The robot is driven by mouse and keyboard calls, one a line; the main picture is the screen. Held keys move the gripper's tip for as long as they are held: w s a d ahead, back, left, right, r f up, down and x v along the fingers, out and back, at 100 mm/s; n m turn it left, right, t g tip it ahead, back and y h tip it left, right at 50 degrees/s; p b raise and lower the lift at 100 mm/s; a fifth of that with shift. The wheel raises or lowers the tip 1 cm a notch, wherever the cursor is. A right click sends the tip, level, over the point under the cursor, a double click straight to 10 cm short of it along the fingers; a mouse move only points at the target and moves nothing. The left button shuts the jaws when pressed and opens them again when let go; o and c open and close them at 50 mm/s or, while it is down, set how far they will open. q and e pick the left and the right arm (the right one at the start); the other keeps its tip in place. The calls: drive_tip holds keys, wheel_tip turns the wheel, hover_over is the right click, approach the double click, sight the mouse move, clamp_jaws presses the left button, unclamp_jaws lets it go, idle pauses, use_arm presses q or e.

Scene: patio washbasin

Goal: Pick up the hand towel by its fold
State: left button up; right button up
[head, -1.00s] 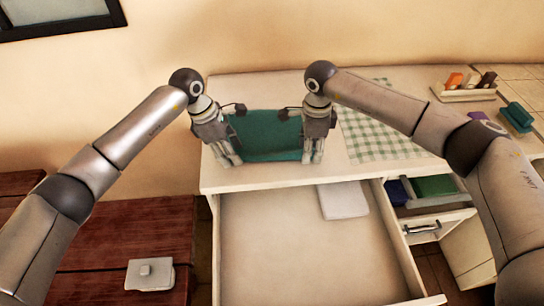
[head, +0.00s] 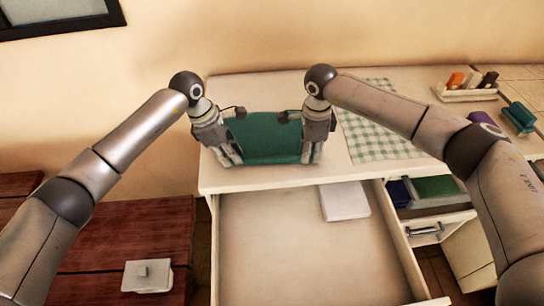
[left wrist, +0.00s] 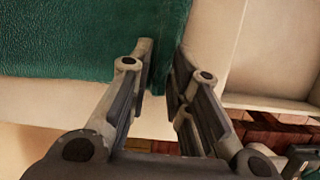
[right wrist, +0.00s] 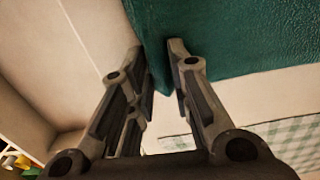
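The hand towel (head: 268,138) is dark green and folded. In the left wrist view the towel (left wrist: 80,40) fills the gap between the fingertips. My right gripper (head: 312,156) pinches the right near corner in the same way; the towel (right wrist: 240,40) narrows between its fingertips in the right wrist view. The fingers partly hide both corners.
An open drawer (head: 290,245) below the counter holds a white pad (head: 343,201). A green checked cloth (head: 382,140) lies right of the towel. A tray with bottles (head: 465,93) stands at the far right. A dark wooden bench (head: 120,230) is at the left.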

use_arm(q)
drive_tip(key=shift+s+f, duration=0.1)
drive_tip(key=shift+f, duration=0.15)
clamp_jaws()
use_arm(e)
drive_tip(key=shift+s+f, duration=0.1)
drive_tip(key=shift+f, duration=0.05)
clamp_jaws()
